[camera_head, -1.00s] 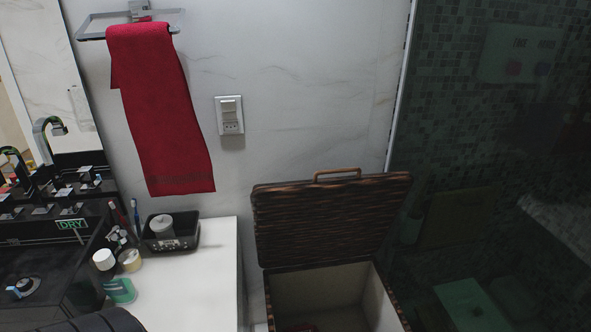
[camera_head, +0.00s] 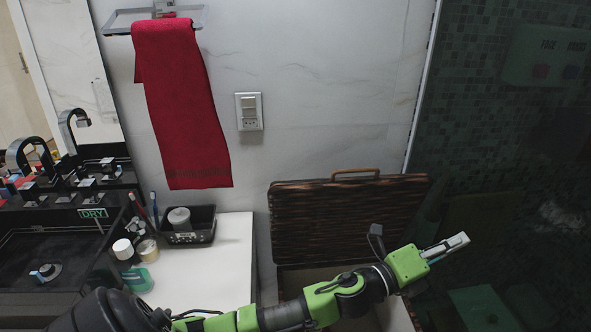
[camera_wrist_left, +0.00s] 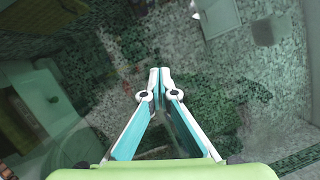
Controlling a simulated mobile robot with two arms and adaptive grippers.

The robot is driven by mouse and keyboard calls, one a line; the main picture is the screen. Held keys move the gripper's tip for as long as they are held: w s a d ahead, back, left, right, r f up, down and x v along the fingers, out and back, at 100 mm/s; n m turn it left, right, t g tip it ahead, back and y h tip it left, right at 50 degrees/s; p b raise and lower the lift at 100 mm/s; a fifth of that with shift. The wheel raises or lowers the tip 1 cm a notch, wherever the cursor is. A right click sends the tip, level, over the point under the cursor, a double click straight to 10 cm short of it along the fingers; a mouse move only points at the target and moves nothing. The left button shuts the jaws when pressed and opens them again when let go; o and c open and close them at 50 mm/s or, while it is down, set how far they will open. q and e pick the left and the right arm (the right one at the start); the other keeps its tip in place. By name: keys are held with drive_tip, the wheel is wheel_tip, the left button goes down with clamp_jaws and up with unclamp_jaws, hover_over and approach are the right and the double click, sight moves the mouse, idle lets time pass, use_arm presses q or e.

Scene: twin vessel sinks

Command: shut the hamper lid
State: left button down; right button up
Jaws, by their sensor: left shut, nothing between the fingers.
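The hamper lid (camera_head: 325,215) is dark brown wicker with a light brown handle (camera_head: 356,173) on its top edge. It stands open, raised against the white wall. My right gripper is in neither view.
A white counter (camera_head: 215,265) with a black tray (camera_head: 190,228) and small toiletries stands left of the hamper. A red towel (camera_head: 180,110) hangs on the wall. A dark glass shower panel (camera_head: 500,140) is close at the right.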

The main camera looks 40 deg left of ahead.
use_arm(q)
drive_tip(key=s+d+r+m+g+h, duration=0.3)
drive_tip(key=d+r+m+g+h, duration=0.35)
drive_tip(key=m, duration=0.85)
wheel_tip(320, 180, up, 6)
drive_tip(key=m+g+y, duration=0.7)
drive_tip(key=m+y, duration=1.3)
hover_over(295, 179)
drive_tip(key=d, duration=0.1)
drive_tip(key=f+p, duration=0.1)
drive_tip(key=f, duration=0.2)
drive_tip(key=a+f+p, duration=0.1)
drive_tip(key=f, duration=0.2)
drive_tip(key=w+a+f+p, duration=0.1)
drive_tip(key=f+p, duration=0.1)
drive_tip(key=f, duration=0.1)
drive_tip(key=shift+a+f, duration=0.1)
drive_tip(key=shift+s+d+f, duration=0.1)
drive_tip(key=shift+s+d, duration=0.25)
drive_tip(key=shift+d, duration=0.05)
drive_tip(key=shift+f, duration=0.1)
